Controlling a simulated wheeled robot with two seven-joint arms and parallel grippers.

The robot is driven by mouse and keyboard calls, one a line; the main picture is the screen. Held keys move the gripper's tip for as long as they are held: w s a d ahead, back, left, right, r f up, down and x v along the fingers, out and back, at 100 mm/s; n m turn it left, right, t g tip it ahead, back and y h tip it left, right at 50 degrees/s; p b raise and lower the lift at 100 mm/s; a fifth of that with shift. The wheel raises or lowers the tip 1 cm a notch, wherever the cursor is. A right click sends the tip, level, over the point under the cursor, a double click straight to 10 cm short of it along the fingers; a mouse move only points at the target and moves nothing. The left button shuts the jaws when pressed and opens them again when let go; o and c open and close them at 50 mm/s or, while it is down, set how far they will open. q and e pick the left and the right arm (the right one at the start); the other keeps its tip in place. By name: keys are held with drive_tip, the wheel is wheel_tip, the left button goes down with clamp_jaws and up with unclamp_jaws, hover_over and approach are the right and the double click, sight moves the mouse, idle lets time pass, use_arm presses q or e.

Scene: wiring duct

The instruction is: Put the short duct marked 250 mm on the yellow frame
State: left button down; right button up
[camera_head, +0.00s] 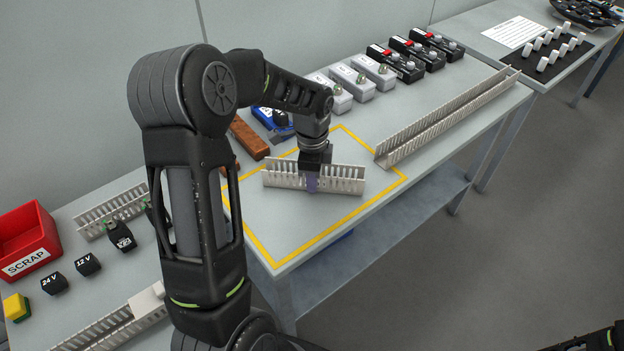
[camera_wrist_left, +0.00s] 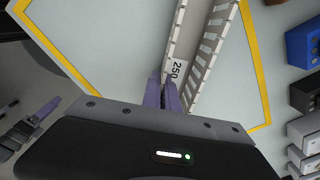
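The short duct (camera_head: 342,179) is a light grey slotted channel lying across the middle of the yellow frame (camera_head: 345,222) marked on the table. In the left wrist view its end label reads 250 (camera_wrist_left: 178,69). My left gripper (camera_head: 313,183) points down at the duct's middle in the head view. Its purple fingers (camera_wrist_left: 163,92) are close together with one duct wall between them, and they look shut on it. What I take as my right gripper (camera_wrist_left: 42,115) shows at the lower left of the wrist view, away from the duct; its opening is unclear.
A long duct (camera_head: 450,118) lies right of the frame. A brown block (camera_head: 249,138), a blue tool (camera_head: 272,118) and several grey and black boxes (camera_head: 355,80) line the back. Another duct (camera_head: 110,212) and a red scrap bin (camera_head: 27,243) stand left. The frame's front part is clear.

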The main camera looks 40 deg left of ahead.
use_arm(q)
drive_tip(key=shift+f, duration=0.1)
drive_tip(key=c, duration=1.6)
unclamp_jaws()
drive_tip(key=shift+c, duration=0.2)
wheel_tip(320, 180, up, 12)
drive_tip(key=shift+r, duration=0.2)
drive_tip(key=shift+f, duration=0.1)
